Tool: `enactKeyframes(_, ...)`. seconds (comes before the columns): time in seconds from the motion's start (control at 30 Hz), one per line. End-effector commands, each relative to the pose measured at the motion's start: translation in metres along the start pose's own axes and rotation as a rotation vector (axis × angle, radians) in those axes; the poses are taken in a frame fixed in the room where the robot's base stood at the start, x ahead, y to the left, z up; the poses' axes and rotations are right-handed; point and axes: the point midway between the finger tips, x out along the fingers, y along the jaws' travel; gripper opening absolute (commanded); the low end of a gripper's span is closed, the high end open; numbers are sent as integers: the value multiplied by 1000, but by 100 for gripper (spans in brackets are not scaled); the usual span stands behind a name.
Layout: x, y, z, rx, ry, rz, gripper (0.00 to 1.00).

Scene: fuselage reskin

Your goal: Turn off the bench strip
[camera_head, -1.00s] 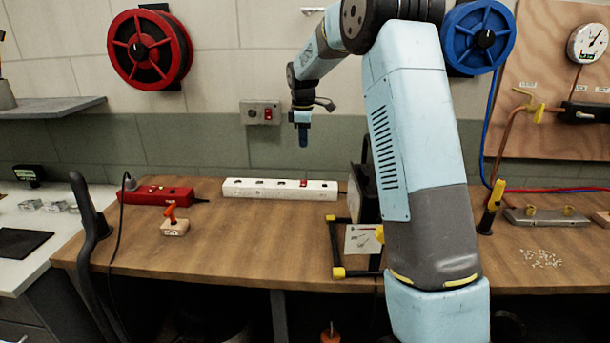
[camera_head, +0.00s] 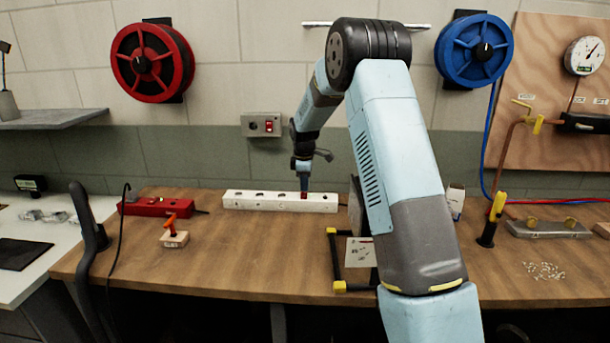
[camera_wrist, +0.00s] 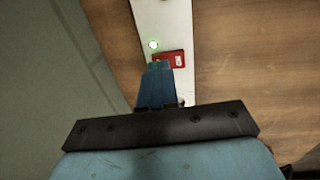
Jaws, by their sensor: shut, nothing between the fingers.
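The white bench strip (camera_head: 262,201) lies along the back of the wooden bench, with several sockets and a red rocker switch near its right end. In the wrist view the red switch (camera_wrist: 170,59) shows on the white strip (camera_wrist: 167,20), beside a lit green lamp (camera_wrist: 153,45). My gripper (camera_head: 304,188) is shut and empty and points down at the switch end of the strip. In the wrist view the blue fingertips (camera_wrist: 158,66) are at the near edge of the switch. I cannot tell whether they touch it.
A red power strip (camera_head: 158,206) lies left of the white one, with an orange-handled block (camera_head: 174,236) in front. A wall box with a red switch (camera_head: 262,125) is above. The bench front centre is clear.

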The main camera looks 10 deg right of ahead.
Motion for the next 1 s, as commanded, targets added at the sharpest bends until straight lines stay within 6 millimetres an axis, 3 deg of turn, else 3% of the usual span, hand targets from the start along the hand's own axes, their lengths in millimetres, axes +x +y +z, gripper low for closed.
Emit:
enactKeyframes(0.2,11,0,0,0,0,0,0)
enactKeyframes(1.0,18,-2,1,1,-1,-4,0)
